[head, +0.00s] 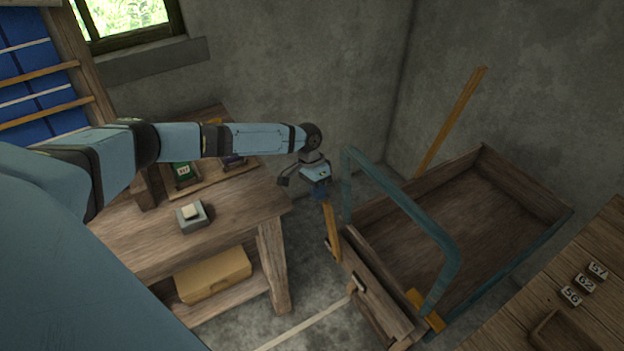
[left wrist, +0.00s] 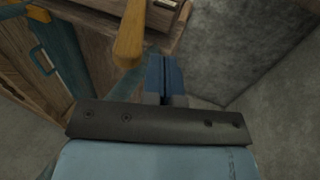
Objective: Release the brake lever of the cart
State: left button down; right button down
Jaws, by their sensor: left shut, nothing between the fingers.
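The wooden cart (head: 470,215) stands at the right with a teal push handle (head: 405,205). A yellow-brown lever (head: 332,235), which looks like the brake lever, stands nearly upright at the cart's near left end. Its rounded end also shows in the left wrist view (left wrist: 130,42). My left gripper (head: 321,194) is shut and empty, with its blue fingers right at the lever's top end. In the left wrist view the fingers (left wrist: 164,78) are just beside the lever's end; I cannot tell whether they touch. My right gripper is out of view.
A wooden workbench (head: 240,222) with a small grey block (head: 193,216) stands at the left, a box (head: 213,275) on its lower shelf. A table with number tags (head: 585,283) is at the lower right. A wooden pole (head: 450,122) leans behind the cart.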

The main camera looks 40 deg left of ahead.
aim_at(326, 203)
pick_arm(q)
jog(key=shift+s+d+f, duration=0.1)
jog(key=shift+d, duration=0.25)
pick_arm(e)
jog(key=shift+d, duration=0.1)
